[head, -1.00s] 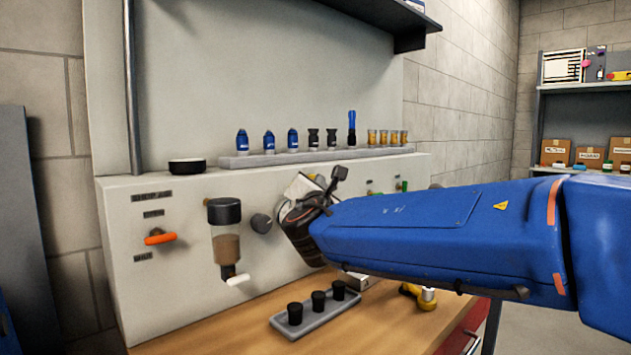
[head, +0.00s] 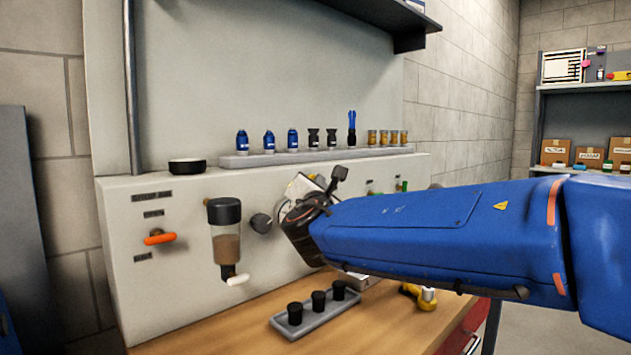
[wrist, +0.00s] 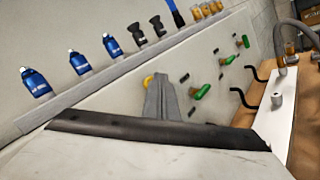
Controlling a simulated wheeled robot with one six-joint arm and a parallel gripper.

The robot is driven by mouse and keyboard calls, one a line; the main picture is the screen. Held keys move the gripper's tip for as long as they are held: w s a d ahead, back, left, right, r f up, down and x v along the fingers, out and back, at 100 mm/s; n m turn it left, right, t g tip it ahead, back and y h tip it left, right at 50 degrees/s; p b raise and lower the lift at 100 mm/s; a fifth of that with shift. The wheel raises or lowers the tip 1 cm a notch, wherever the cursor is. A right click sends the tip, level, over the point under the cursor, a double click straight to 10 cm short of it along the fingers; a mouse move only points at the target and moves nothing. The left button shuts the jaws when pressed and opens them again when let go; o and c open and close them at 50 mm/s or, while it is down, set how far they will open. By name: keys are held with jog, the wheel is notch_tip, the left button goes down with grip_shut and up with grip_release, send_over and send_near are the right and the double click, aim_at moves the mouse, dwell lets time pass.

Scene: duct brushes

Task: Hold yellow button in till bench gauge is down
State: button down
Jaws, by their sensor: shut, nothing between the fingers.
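The yellow button (wrist: 149,80) shows in the wrist view as a small piece of yellow on the pale panel, mostly covered by my grey gripper. My gripper (wrist: 160,80) is shut and empty, with its fingertips pointing at the panel right by the button. I cannot tell whether they touch it or whether it is pushed in. In the head view my own blue arm and dark wrist hide the button and fingertips. I cannot pick out a bench gauge with certainty in either view.
The panel (head: 140,290) also carries an orange handle (head: 160,239), a dispenser (head: 226,245) and a dark knob (head: 261,223). Green handles (wrist: 202,92) sit right of my fingers. A ledge (head: 235,162) holds several bottles above. A tray (head: 284,328) with black cups stands on the bench.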

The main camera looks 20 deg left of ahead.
jog(key=shift+d, duration=0.15)
jog(key=shift+s+d, duration=0.35)
jog(key=shift+d, duration=0.35)
jog(key=shift+d, duration=0.1)
jog(key=d, duration=0.1)
jog(key=s+d, duration=0.1)
jog(key=d, duration=0.1)
jog(key=s+d, duration=0.1)
jog(key=shift+d, duration=0.25)
dwell(0.3)
dwell(0.3)
